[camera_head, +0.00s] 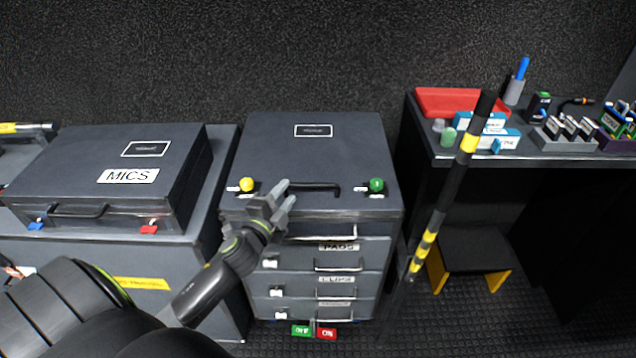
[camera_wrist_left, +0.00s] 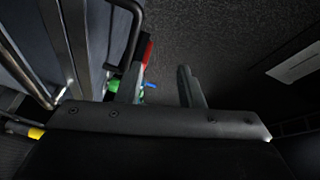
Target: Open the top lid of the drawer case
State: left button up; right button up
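The dark grey drawer case (camera_head: 350,150) stands in the middle of the head view with its top lid down. The lid has a black handle (camera_head: 325,189) on its front edge, between a yellow knob (camera_head: 247,184) at left and a green knob (camera_head: 376,184) at right. My left gripper (camera_head: 286,197) is at the left end of this handle, with its fingers apart. In the left wrist view the fingers (camera_wrist_left: 160,85) show a gap with nothing clearly between them. A black bar (camera_wrist_left: 128,40), likely the handle, passes by the left finger. My right gripper is not in view.
Labelled drawers with handles (camera_head: 338,265) lie below the lid. A MICS case (camera_head: 180,150) sits close on the left. A black and yellow pole (camera_head: 447,190) leans at the right, before a desk (camera_head: 430,140) with small items. A step stool (camera_head: 475,250) stands below.

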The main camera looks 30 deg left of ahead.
aim_at(305, 184)
pick_arm(q)
jog(key=w+d+r+m+g+h, duration=0.2)
jog(key=d+r+m+h, duration=0.5)
jog(key=m, duration=0.5)
jog(key=w+d+r+m+g+h, duration=0.25)
jog(key=r+m+h, duration=0.45)
jog(key=m, duration=0.5)
jog(key=s+a+m+g+y+b, duration=0.2)
jog(key=a+m+g+y, duration=0.8)
jog(key=a, duration=0.5)
jog(key=shift+m+t+h, duration=0.5)
jog(key=shift+m+t, duration=0.1)
jog(key=shift+t, duration=0.05)
jog(key=p+x, duration=0.3)
jog(key=x, duration=1.4)
jog(key=shift+w+d+f, duration=0.1)
jog(key=shift+d+f, duration=0.15)
jog(key=shift+f, duration=0.05)
jog(key=shift+c, duration=0.4)
grip_shut()
